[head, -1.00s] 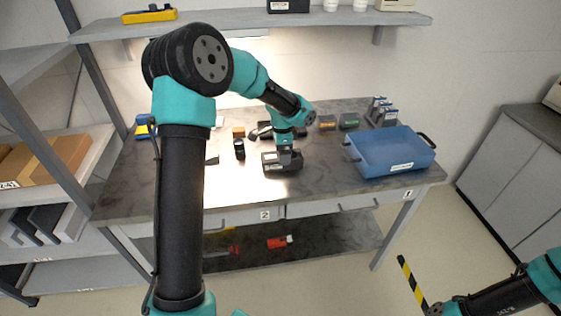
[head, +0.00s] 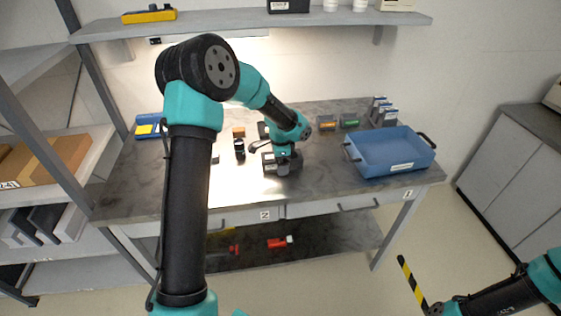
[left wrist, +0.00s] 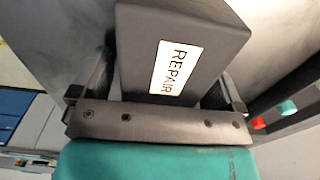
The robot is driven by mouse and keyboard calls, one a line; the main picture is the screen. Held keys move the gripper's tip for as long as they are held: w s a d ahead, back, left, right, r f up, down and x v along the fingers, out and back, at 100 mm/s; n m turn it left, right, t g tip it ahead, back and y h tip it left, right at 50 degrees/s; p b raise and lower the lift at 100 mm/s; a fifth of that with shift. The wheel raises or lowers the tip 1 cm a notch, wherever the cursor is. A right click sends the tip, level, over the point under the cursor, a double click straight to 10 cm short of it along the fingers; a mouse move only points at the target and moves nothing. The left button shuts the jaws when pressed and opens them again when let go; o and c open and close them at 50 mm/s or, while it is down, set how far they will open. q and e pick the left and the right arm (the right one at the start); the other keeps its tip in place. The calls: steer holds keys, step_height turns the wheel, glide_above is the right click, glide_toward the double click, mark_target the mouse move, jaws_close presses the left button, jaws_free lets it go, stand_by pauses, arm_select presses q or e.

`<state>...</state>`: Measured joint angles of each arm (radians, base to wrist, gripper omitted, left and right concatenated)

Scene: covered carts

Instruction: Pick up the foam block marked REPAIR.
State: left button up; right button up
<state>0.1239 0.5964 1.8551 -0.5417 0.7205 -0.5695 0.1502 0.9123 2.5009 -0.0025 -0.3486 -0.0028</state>
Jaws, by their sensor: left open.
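The foam block marked REPAIR is a dark grey block with a white label. It fills the upper middle of the left wrist view (left wrist: 205,25), and in the head view it is a dark shape (head: 268,166) on the worktable, partly hidden by my left gripper. My left gripper (head: 284,158) is directly above and at the block. In the left wrist view its two open fingers (left wrist: 160,85) stand on either side of the block. I cannot tell whether they touch it. My right gripper is out of view; only part of that arm shows at the lower right.
A blue tray (head: 397,168) stands right of the block on the worktable (head: 150,185). Small orange (head: 326,125) and green (head: 350,123) items lie at the back. A black item (head: 239,150) stands left of the block. A shelf (head: 215,22) hangs above the table's back.

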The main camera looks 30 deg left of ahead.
arm_select(q)
steer(key=c, duration=1)
steer(key=shift+r, duration=0.1)
steer(key=shift+r, duration=1.45)
steer(key=shift+s+r, duration=0.15)
steer(key=shift+r, duration=0.15)
steer(key=s+d+r, duration=0.1)
steer(key=s+d, duration=0.7)
steer(key=s, duration=0.5)
steer(key=shift+s+d+r, duration=0.15)
steer(key=shift+d, duration=0.1)
